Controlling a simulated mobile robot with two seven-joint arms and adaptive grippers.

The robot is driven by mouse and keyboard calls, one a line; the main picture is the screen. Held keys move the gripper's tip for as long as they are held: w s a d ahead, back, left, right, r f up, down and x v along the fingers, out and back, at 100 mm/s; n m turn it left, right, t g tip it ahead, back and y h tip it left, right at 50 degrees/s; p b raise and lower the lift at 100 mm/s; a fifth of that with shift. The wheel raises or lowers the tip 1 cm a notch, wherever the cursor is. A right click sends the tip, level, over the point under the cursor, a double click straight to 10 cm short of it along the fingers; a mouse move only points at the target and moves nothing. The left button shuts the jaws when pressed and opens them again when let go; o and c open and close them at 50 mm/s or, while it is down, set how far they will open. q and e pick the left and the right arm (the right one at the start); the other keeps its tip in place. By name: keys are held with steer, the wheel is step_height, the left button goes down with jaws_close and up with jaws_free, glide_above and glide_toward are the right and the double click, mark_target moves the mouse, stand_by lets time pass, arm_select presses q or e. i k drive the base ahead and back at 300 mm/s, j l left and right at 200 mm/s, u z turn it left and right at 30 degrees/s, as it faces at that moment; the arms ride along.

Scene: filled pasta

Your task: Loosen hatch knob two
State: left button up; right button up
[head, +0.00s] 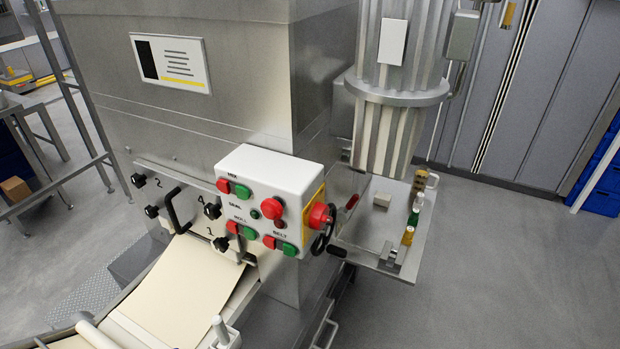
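Hatch knob two (138,180) is a black knob on the steel machine front in the head view, just left of the printed 2. A second black knob (152,211) sits below it. The knob by the printed 4 (212,211) and the knob by the printed 3 (220,244) are to the right. A black bar handle (171,206) stands on the hatch panel (187,192) between the knob pairs. The picture does not show how tight any knob is. Neither of my grippers is in view.
A white control box (262,178) with red and green buttons juts out right of the knobs. A pale dough sheet (187,285) runs below the hatch. A steel shelf (355,228) with small bottles is at right. Open floor (500,270) lies beyond it.

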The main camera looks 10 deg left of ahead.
mark_target(138, 180)
steer(key=u, duration=1.3)
